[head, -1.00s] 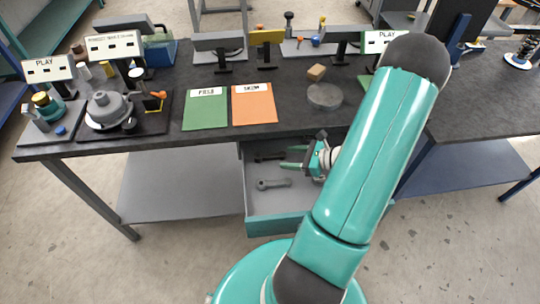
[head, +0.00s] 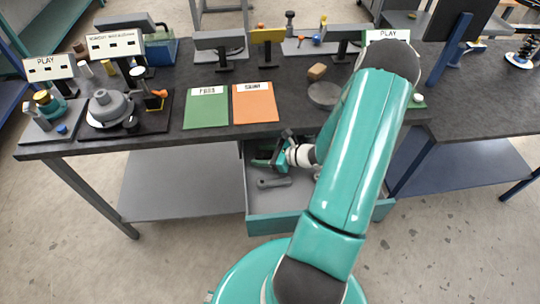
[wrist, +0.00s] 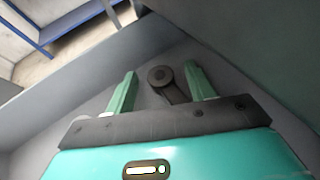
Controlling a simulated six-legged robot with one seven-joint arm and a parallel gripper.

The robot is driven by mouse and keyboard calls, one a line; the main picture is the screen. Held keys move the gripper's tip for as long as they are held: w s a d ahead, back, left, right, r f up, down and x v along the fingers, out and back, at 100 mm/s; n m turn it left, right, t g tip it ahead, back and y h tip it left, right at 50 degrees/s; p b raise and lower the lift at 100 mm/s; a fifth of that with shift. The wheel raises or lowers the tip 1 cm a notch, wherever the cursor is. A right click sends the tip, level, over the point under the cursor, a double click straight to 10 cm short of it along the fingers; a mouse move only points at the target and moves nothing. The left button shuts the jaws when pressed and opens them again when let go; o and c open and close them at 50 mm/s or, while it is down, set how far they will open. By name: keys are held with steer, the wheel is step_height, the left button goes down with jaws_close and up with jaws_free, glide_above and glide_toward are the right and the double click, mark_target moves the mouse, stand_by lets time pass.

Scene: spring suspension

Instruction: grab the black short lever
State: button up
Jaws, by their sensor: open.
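The black short lever (wrist: 168,85) has a round end with a hole and a narrow arm. In the wrist view it lies on the drawer floor between the two green fingers of my gripper (wrist: 161,70), nearer the right finger. Its lower part is hidden behind the gripper's dark front plate. My gripper is open, and I cannot tell how high it is above the lever. In the head view my gripper (head: 264,162) is inside the open drawer and hides the black lever.
A grey lever (head: 274,183) lies in front of my gripper. The dark tabletop (head: 165,140) is above and behind, with green and orange mats (head: 256,106) and several fixtures.

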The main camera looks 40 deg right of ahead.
steer(key=c, duration=1.1)
steer(key=shift+d+r, duration=0.1)
